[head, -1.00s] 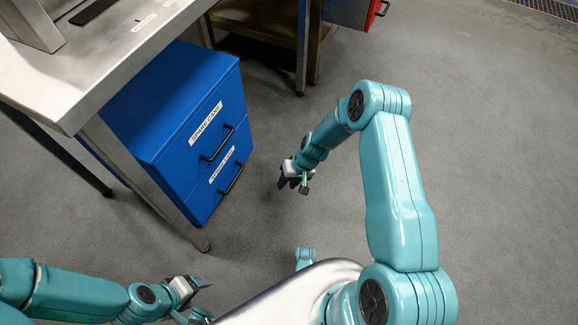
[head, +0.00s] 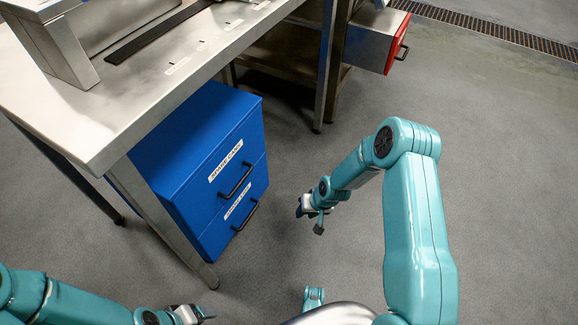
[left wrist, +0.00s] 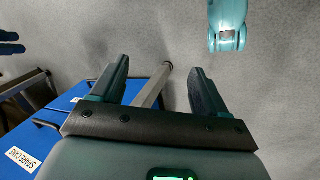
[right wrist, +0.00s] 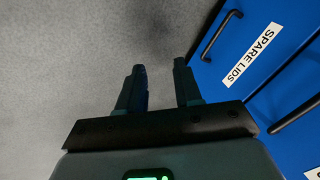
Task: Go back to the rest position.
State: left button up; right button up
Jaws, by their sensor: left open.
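My right gripper (head: 312,212) hangs over the floor, right of the blue drawer cabinet (head: 160,155) and apart from it. In the right wrist view its two fingers (right wrist: 160,66) stand apart with nothing between them. My left gripper (head: 200,314) is low at the bottom edge of the head view, partly cut off, near the foot of the bench leg. In the left wrist view its fingers (left wrist: 160,68) are wide apart and empty. The cabinet's SPARE CANS drawer (head: 236,172) and the lower drawer (head: 238,215) look shut.
A steel bench (head: 150,85) stands over the cabinet, with its leg (head: 160,220) in front. Behind is another bench with a red-fronted drawer (head: 397,44) sticking out. Open grey floor (head: 500,180) lies to the right, with a drain grate (head: 480,30) at the back.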

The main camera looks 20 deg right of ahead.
jog(key=s+a+r+n+g+y, duration=0.1)
jog(key=s+a+r+n+g, duration=0.15)
jog(key=s+a, duration=0.6)
jog(key=s+a+r, duration=0.3)
jog(key=s+a, duration=0.3)
jog(key=s, duration=0.7)
pick_arm(q)
notch_tip(320, 180, up, 27)
jog(key=s+d+p, duration=0.1)
jog(key=p, duration=2.6)
jog(key=shift+s+d+m+g+p, duration=0.15)
jog(key=shift+s+m+g+p, duration=0.1)
jog(key=shift+m+g+p, duration=0.05)
pick_arm(e)
notch_tip(320, 180, up, 28)
jog(key=w, duration=0.1)
jog(key=shift+w+f+y, duration=0.15)
jog(key=shift+y, duration=0.15)
